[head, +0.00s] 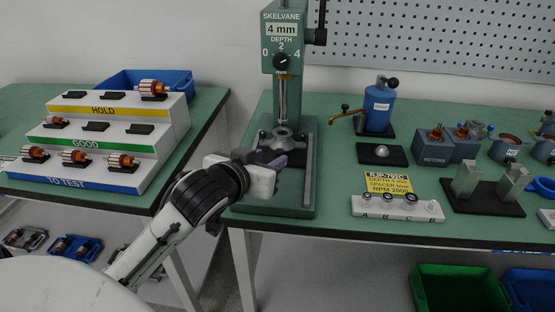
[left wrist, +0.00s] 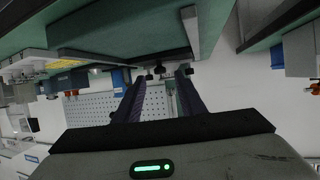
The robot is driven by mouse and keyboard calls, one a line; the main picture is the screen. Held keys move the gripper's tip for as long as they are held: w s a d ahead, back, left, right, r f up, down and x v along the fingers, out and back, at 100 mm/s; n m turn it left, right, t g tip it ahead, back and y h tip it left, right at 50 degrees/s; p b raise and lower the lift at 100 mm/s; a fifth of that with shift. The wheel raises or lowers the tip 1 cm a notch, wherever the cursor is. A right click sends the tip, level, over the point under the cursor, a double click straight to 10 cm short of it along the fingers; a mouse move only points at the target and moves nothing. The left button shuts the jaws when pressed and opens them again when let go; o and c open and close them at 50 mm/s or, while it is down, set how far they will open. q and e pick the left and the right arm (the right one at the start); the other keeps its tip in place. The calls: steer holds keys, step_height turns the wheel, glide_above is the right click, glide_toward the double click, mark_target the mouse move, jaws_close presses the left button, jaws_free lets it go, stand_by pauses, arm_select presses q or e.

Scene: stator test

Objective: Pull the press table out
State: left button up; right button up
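The green press (head: 282,60), marked SKELVANE and 4 mm depth, stands on the bench in the middle of the head view. Its grey press table (head: 284,136) sits low on the base, under the spindle, partly hidden by my left gripper. My left gripper (head: 272,163) is at the front of the press, just before the table. In the left wrist view, its two dark fingers (left wrist: 160,84) are apart, with a small dark knob (left wrist: 158,70) showing between or beyond the tips. I cannot tell whether they touch it. My right gripper is not in view.
A stepped rack (head: 110,135) with several rotors stands on the left bench, before a blue bin (head: 147,80). Right of the press are a blue pot-like device (head: 379,108), a yellow label card (head: 388,182) and a dark fixture (head: 482,208). A gap separates the benches.

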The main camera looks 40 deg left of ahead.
mark_target(278, 153)
arm_select(q)
steer(key=shift+x, duration=2.75)
steer(key=shift+r, duration=0.1)
jaws_close()
